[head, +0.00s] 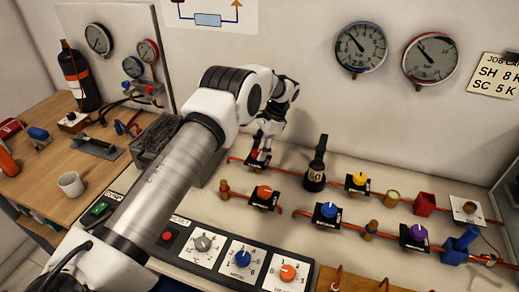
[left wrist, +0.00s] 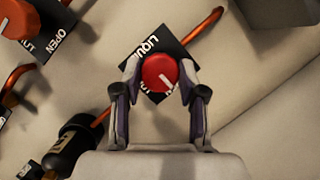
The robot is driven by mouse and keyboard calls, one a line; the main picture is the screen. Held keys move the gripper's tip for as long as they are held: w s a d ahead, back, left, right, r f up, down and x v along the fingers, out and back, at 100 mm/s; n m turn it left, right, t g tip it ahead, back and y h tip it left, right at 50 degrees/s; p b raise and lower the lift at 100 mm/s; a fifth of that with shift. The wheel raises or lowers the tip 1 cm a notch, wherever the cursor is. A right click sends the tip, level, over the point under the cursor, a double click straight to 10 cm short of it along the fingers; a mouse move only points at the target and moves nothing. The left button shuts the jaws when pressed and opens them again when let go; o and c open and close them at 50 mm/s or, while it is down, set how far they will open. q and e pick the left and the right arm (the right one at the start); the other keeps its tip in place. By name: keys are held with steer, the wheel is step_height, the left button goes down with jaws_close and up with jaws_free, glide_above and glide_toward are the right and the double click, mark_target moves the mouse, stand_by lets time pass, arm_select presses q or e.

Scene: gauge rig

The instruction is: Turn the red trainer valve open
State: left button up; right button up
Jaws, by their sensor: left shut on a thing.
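The red trainer valve knob (left wrist: 158,72) is round with a white pointer line, which slants to the lower right in the left wrist view. It sits on a black plate (left wrist: 187,52) lettered "LIQUID", on a copper pipe. My left gripper (left wrist: 160,80) is shut on the knob, one finger on each side. In the head view my left gripper (head: 262,150) reaches down to this valve at the back of the bench, and a little of its red shows between the fingers. My right gripper is not in view.
An orange knob (head: 264,192) stands just in front of the valve, and a black cylinder (head: 315,172) to its right. Blue (head: 328,210), yellow (head: 359,179) and purple (head: 417,232) knobs are further right. Gauges (head: 361,47) hang on the wall. A dial panel (head: 222,254) is at the front.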

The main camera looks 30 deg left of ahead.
arm_select(q)
steer(key=o, duration=1.1)
steer(key=shift+s+f, duration=0.15)
steer(key=shift+o, duration=0.2)
steer(key=v, duration=0.7)
steer(key=shift+r, duration=0.3)
